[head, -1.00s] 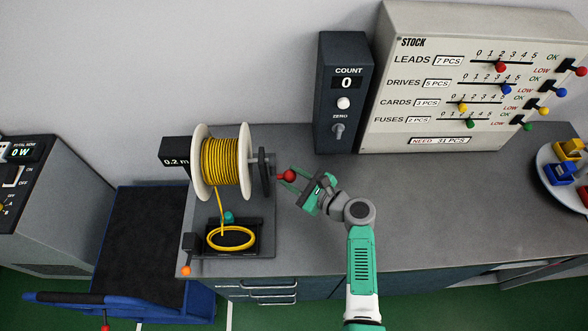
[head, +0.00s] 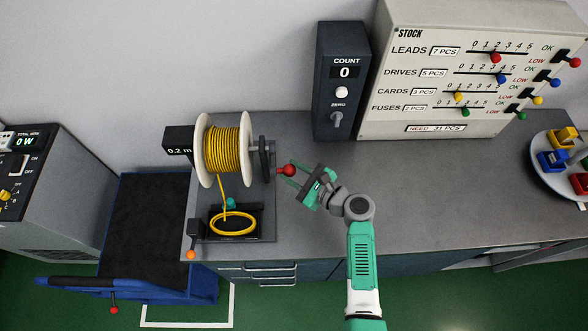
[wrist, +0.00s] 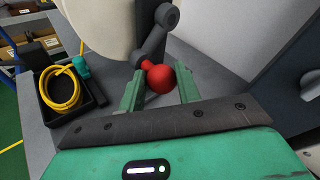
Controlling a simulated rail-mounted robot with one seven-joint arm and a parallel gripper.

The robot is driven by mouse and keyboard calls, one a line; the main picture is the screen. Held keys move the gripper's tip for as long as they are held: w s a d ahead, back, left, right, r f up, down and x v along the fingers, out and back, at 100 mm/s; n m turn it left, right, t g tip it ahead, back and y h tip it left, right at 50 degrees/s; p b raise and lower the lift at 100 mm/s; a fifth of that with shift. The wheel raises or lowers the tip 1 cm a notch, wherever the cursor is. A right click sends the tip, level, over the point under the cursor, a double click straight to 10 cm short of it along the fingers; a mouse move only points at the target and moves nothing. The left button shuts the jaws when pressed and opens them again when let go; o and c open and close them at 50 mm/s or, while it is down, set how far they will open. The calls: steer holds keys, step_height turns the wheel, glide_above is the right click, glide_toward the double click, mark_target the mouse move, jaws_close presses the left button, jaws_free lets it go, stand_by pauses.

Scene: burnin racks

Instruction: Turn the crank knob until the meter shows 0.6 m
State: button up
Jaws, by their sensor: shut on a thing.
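The red crank knob (head: 289,170) sits at the end of a dark crank on the right side of a reel (head: 223,149) wound with yellow cable. My gripper (head: 291,176) is shut on the knob. In the wrist view the red knob (wrist: 160,78) lies between the two green fingers (wrist: 160,90), at the end of the dark crank arm (wrist: 153,45). The meter (head: 178,145) behind the reel reads 0.2 m, partly covered by the reel. Yellow cable runs down from the reel into a coil (head: 233,223) in a black tray (head: 212,232).
A dark COUNT box (head: 341,85) showing 0 and a STOCK panel (head: 440,128) with sliders stand at the back. A dark-topped blue cart (head: 150,215) is on the left. A round tray (head: 545,172) with coloured parts is at the right. The counter's middle is clear.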

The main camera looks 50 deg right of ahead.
steer(key=shift+r, duration=0.2)
steer(key=r+p, duration=0.1)
steer(key=s+a+r+p, duration=0.1)
steer(key=p, duration=0.1)
steer(key=shift+s, duration=0.1)
steer(key=p, duration=0.1)
steer(key=r+p, duration=0.1)
steer(key=r, duration=0.1)
steer(key=shift+s+a+r+p, duration=0.2)
steer(key=shift+s+a+p, duration=0.1)
steer(key=shift+p, duration=0.1)
